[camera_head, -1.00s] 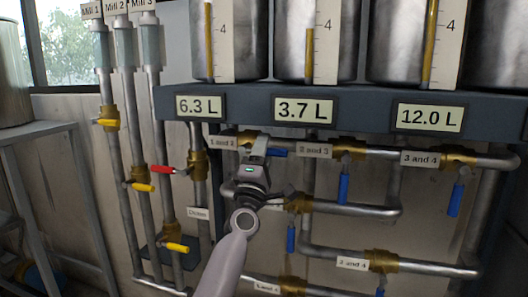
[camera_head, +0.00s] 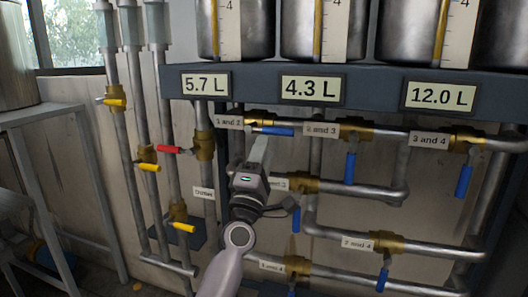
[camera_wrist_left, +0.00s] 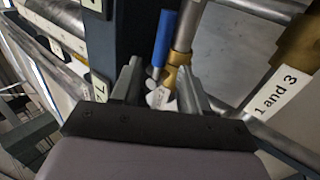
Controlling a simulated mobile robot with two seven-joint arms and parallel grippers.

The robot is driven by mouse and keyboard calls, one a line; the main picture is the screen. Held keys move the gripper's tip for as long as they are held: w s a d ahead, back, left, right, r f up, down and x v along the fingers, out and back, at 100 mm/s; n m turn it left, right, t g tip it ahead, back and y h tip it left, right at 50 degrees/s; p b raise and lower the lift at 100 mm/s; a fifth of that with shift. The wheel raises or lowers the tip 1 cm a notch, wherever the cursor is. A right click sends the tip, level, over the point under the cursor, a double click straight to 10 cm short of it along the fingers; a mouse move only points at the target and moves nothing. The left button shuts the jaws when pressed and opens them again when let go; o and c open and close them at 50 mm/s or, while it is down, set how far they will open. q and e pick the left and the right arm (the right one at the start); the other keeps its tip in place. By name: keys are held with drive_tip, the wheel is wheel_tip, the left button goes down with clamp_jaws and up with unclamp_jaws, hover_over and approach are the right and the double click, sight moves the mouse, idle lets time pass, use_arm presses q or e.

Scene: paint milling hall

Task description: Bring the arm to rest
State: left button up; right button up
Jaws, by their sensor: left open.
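My left gripper (camera_head: 260,145) is in front of the pipes, just below the "1 and 2" valve (camera_head: 258,122). Its jaws are open and hold nothing. That valve's blue lever (camera_head: 272,131) lies along the pipe, close to the gripper tips but seemingly apart from them. In the left wrist view the open fingers (camera_wrist_left: 160,92) frame a brass fitting (camera_wrist_left: 180,56) beside a blue lever (camera_wrist_left: 163,38). My right gripper is not in view.
Displays read 5.7 L (camera_head: 206,84), 4.3 L (camera_head: 311,89) and 12.0 L (camera_head: 440,96). Other blue levers, such as the "2 and 3" lever (camera_head: 350,168), hang down. A red lever (camera_head: 169,150) and yellow levers are at the left. A grey metal stand (camera_head: 45,115) is at far left.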

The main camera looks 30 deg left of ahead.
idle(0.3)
use_arm(q)
drive_tip(key=s+d+f+m+g+h+p, duration=0.1)
drive_tip(key=s+d+f+m+g+h, duration=0.15)
drive_tip(key=f+m, duration=0.4)
drive_tip(key=s+d+f+m+g+h, duration=0.2)
drive_tip(key=s+d+f+m+h, duration=0.1)
drive_tip(key=f, duration=0.6)
drive_tip(key=s+d+f+m+g+h+p, duration=0.1)
drive_tip(key=s+d+f+m+g+h, duration=0.15)
drive_tip(key=f+m, duration=0.4)
drive_tip(key=s+d+f+m+g, duration=0.2)
drive_tip(key=s+f+m+g, duration=0.1)
drive_tip(key=s+f, duration=0.6)
drive_tip(key=s+d+f+m+g, duration=0.2)
drive_tip(key=s+f+m+g, duration=0.1)
drive_tip(key=s+f, duration=0.6)
drive_tip(key=s+m, duration=0.1)
drive_tip(key=s, duration=0.1)
drive_tip(key=shift+s+d+f+g+p, duration=0.15)
drive_tip(key=shift+s+f+g+p, duration=0.15)
drive_tip(key=shift+s+f+p, duration=0.1)
